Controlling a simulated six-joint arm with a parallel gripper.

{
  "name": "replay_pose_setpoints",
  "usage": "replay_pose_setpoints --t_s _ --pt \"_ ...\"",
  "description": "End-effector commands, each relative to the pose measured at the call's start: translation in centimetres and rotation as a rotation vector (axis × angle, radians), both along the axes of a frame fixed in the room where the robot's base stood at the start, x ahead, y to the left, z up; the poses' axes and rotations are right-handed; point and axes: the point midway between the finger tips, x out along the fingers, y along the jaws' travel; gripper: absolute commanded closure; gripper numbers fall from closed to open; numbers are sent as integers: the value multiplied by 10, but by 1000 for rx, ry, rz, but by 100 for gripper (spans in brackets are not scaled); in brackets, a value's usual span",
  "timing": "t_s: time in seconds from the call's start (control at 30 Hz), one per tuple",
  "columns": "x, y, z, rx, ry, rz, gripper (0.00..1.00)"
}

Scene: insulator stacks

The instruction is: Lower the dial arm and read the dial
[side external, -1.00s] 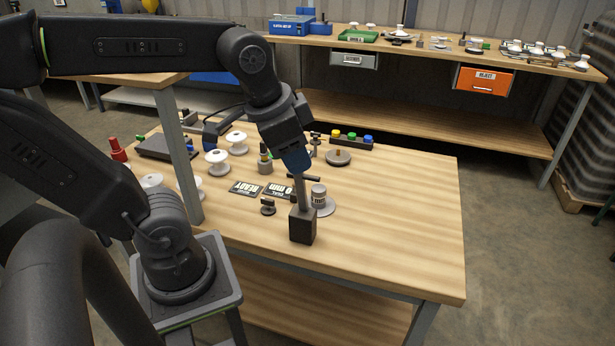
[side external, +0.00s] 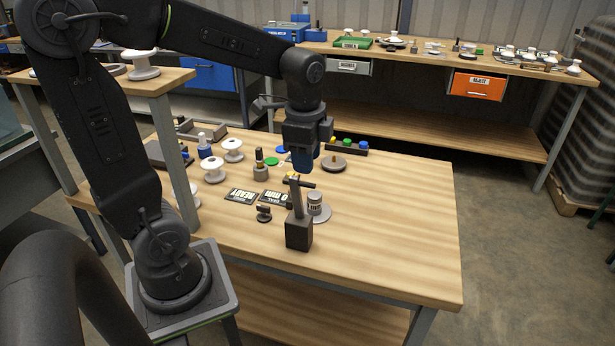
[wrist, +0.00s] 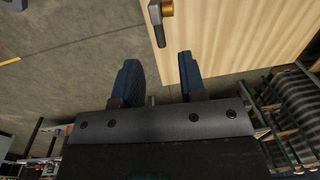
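A dark block with a grey post (side external: 298,226) stands near the front of the bench. A dark bar with a yellow part (side external: 300,181) shows by the post's top; I cannot tell whether it is the dial arm. A grey labelled cylinder (side external: 315,202) is just right of the post, on a round grey plate (side external: 324,214). No dial face is readable. My gripper (side external: 303,170) is above and just behind the post's top. In the wrist view my gripper's blue fingers (wrist: 160,75) are apart with nothing between them. A brass-topped dark piece (wrist: 159,25) shows beyond them there.
Two dark label plates (side external: 241,195) (side external: 276,198) lie left of the post. A button box (side external: 347,146) and round disc (side external: 334,163) are behind. The bench's right side (side external: 405,235) is clear.

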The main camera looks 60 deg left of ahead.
Motion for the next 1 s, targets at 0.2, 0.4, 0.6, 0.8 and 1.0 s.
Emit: replay_pose_setpoints --t_s 0.2,0.4,0.6,0.8,1.0 --pt "2 2 -37 -1 3 1 62" --pt "3 3 -52 0 0 1 62" --pt "4 3 -54 0 -1 1 62" --pt "4 3 -54 0 -1 1 71" --pt "3 3 -54 0 -1 1 90"
